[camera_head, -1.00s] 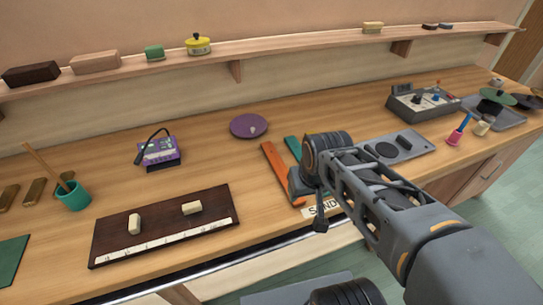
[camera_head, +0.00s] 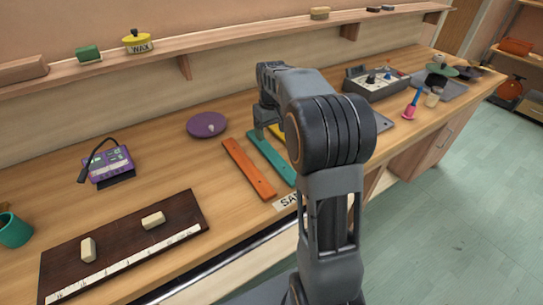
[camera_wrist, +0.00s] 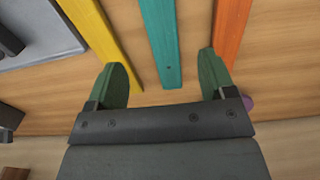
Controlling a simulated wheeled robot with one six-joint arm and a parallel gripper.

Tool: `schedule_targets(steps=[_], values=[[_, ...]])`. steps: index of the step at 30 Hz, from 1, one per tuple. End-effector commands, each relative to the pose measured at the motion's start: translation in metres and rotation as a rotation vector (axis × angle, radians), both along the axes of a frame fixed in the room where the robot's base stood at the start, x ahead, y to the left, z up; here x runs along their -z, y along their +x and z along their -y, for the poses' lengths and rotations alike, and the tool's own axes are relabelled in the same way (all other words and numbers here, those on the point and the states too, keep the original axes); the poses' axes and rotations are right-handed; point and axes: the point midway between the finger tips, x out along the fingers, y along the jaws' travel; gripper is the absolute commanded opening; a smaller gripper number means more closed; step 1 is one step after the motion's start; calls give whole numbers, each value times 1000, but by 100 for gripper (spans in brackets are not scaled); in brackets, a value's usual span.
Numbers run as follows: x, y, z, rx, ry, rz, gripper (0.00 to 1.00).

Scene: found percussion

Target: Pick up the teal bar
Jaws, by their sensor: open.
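The teal bar (camera_head: 270,157) lies flat on the wooden worktop between an orange bar (camera_head: 248,167) and a yellow bar (camera_head: 290,131). In the wrist view the teal bar (camera_wrist: 160,42) runs up and out of the top of the picture, with its near end, which has a small hole, between the two green fingertips. My gripper (camera_wrist: 165,80) is open and empty, with a finger on either side of the teal bar's line and a gap on both sides. In the head view my arm hides part of the yellow bar and most of my gripper.
The orange bar (camera_wrist: 230,30) and yellow bar (camera_wrist: 103,40) lie close on either side. A purple disc (camera_head: 206,125) sits behind. A dark board (camera_head: 125,245) with two pale blocks lies at the left. A grey mixer box (camera_head: 375,83) stands at the right.

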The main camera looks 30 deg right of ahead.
Motion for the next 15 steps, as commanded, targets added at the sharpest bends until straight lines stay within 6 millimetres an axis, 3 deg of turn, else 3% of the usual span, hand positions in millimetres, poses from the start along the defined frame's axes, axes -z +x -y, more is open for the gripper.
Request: schedule_targets(steps=[6, 15], values=[[30, 0, 0, 2, 0, 0, 77], [50, -1, 0, 2, 1, -2, 77]])
